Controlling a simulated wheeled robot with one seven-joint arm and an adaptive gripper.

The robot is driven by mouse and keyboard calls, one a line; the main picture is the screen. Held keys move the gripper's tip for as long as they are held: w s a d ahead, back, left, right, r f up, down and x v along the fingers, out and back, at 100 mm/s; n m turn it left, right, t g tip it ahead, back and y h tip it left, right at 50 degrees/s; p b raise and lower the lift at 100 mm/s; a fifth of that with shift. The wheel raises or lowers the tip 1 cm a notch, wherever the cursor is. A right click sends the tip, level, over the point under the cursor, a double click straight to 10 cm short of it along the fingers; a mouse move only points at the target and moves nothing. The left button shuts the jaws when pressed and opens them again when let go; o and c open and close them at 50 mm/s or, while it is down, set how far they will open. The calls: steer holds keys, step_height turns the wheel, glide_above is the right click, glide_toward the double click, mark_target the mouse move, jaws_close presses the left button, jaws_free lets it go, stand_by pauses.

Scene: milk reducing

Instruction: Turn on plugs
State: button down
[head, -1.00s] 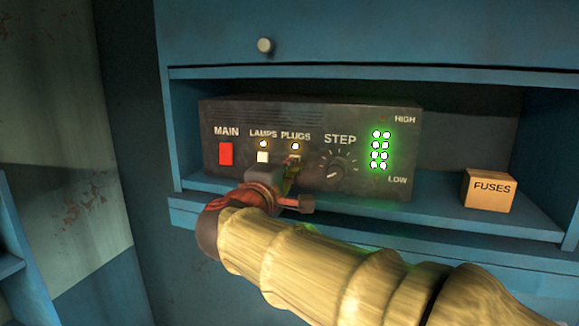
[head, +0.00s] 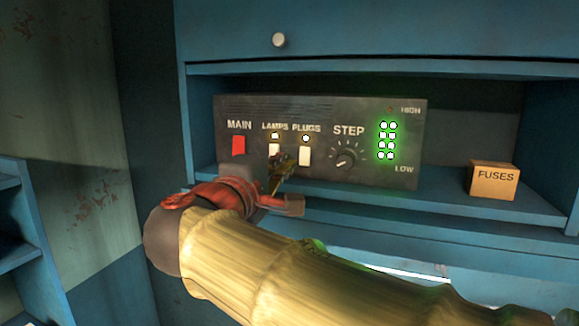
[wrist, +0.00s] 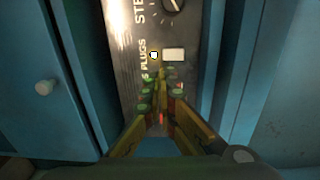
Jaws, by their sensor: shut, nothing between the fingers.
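The dark control box (head: 320,182) stands on a blue shelf. Its white PLUGS switch (head: 305,156) is in plain view, with the small light (head: 306,138) above it lit. My gripper (head: 282,172) is shut and empty, in front of the lower part of the white LAMPS switch (head: 274,151), just left of the PLUGS switch. In the wrist view, the closed fingertips (wrist: 161,75) are beside the PLUGS switch (wrist: 174,54), and its lit light (wrist: 154,55) shows too. I cannot tell whether the fingers touch the panel.
The red MAIN switch (head: 238,146) is at the left, with a STEP knob (head: 345,160) and green-lit lights (head: 387,140) at the right. A FUSES box (head: 492,181) sits on the shelf (head: 440,202). Cabinet walls and an upper door (head: 380,32) enclose the space.

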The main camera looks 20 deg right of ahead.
steer(key=shift+v, duration=0.85)
steer(key=shift+w+d+r, duration=0.1)
